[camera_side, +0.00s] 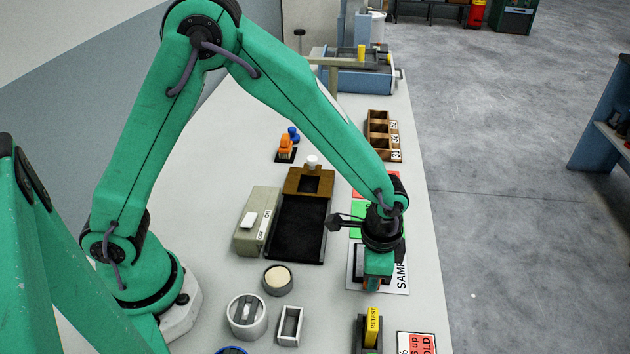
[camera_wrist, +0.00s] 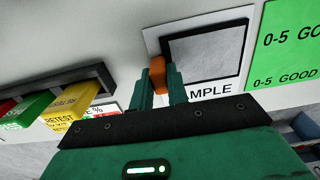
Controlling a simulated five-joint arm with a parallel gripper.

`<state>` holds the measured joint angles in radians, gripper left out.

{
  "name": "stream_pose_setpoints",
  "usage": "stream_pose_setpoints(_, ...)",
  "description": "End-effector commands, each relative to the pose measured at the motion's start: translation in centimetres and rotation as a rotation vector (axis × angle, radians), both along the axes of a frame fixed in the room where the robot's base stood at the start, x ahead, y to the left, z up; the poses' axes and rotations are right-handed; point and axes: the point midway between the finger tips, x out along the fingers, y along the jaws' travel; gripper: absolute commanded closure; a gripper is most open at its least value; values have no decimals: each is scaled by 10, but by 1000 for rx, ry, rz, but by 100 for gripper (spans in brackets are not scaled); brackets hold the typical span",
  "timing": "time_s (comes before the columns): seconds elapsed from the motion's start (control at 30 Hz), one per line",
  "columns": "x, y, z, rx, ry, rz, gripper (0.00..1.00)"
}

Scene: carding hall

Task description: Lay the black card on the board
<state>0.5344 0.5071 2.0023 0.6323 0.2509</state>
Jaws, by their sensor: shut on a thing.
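The black card (camera_wrist: 168,46) shows in the wrist view as a dark square frame with a pale window, over the sheet marked SAMPLE (camera_wrist: 222,92). An orange tab (camera_wrist: 158,75) at its lower left is between the fingers of my gripper (camera_wrist: 160,88), which is shut on it. In the side view my gripper (camera_side: 374,284) is low over the SAMPLE sheet (camera_side: 402,275) and hides much of the card. I cannot tell whether the card touches the sheet. The black board (camera_side: 298,228) lies to the left, apart from my gripper, with bare dark surface.
A brown wooden frame (camera_side: 296,186) lies at the board's far end. A grey-green box (camera_side: 255,232) stands at its left. In front are a round tub (camera_side: 247,324), a small tray (camera_side: 299,312) and a yellow RETEST card (camera_side: 373,324). Wooden compartments (camera_side: 378,140) stand behind my gripper.

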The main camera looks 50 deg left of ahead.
Motion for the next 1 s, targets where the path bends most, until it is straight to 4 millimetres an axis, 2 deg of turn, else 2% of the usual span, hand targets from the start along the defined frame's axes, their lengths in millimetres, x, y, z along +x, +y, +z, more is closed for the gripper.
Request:
stream_pose_setpoints(0.37, 0, 0, 7, -1, -2, 0, 100)
stream_pose_setpoints(0.67, 1, -1, 42, -4, -5, 0, 100)
stream_pose_setpoints(1.0, -53, -30, 77, -2, -2, -6, 100)
